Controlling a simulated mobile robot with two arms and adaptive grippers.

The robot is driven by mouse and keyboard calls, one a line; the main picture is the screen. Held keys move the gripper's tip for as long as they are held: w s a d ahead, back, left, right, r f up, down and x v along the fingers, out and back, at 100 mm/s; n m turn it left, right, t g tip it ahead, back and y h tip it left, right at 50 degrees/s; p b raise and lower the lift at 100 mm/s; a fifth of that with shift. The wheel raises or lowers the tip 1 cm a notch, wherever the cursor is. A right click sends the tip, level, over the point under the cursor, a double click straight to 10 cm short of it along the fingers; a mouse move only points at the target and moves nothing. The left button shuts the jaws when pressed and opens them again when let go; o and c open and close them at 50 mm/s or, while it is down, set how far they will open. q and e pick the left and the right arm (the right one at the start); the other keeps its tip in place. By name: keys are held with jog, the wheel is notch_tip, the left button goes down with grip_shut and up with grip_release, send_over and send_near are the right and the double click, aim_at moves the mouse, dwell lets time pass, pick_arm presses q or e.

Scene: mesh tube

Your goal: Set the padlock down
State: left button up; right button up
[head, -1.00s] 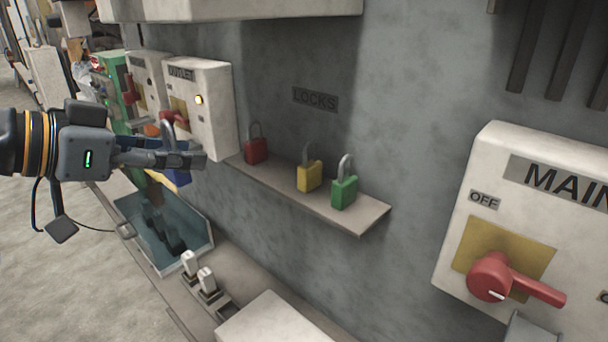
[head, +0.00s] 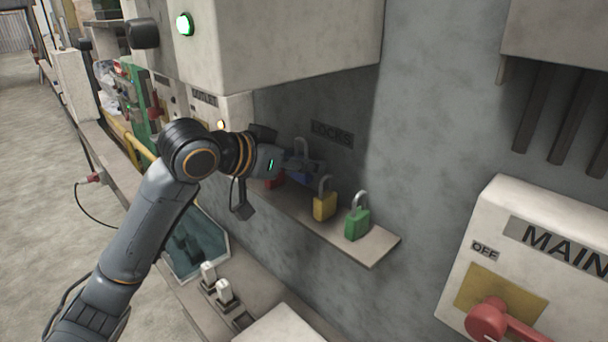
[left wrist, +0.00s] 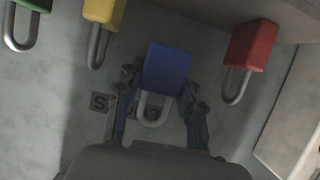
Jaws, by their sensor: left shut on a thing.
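The blue padlock (head: 301,177) is in my left gripper (head: 307,168), over the shelf between the red and yellow padlocks. In the left wrist view the blue padlock (left wrist: 166,68) is upright between the two fingers (left wrist: 160,98), its shackle toward my palm. In the head view it looks a little higher than its neighbours; I cannot tell whether its base touches the shelf. The small shelf (head: 372,248) juts from the wall under the LOCKS label (head: 332,134). My right gripper is not in view.
On the shelf stand a red padlock (head: 274,182), partly hidden by my gripper, a yellow padlock (head: 324,207) and a green padlock (head: 357,223). A white box (head: 270,50) overhangs the shelf's left part. The MAIN switch box (head: 535,270) is at right.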

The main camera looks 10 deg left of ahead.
aim_at(303, 182)
pick_arm(q)
jog(key=shift+s+a+f, duration=0.1)
jog(key=shift+a+f, duration=0.1)
jog(key=shift+f, duration=0.3)
notch_tip(303, 182, down, 2)
jog(key=shift+f+p, duration=0.15)
jog(key=shift+p, duration=0.2)
jog(key=shift+w+d+f+p, duration=0.2)
jog(key=shift+f+p, duration=0.15)
jog(key=shift+f, duration=0.1)
jog(key=shift+f, duration=0.1)
jog(key=shift+f, duration=0.1)
jog(key=o, duration=1.2)
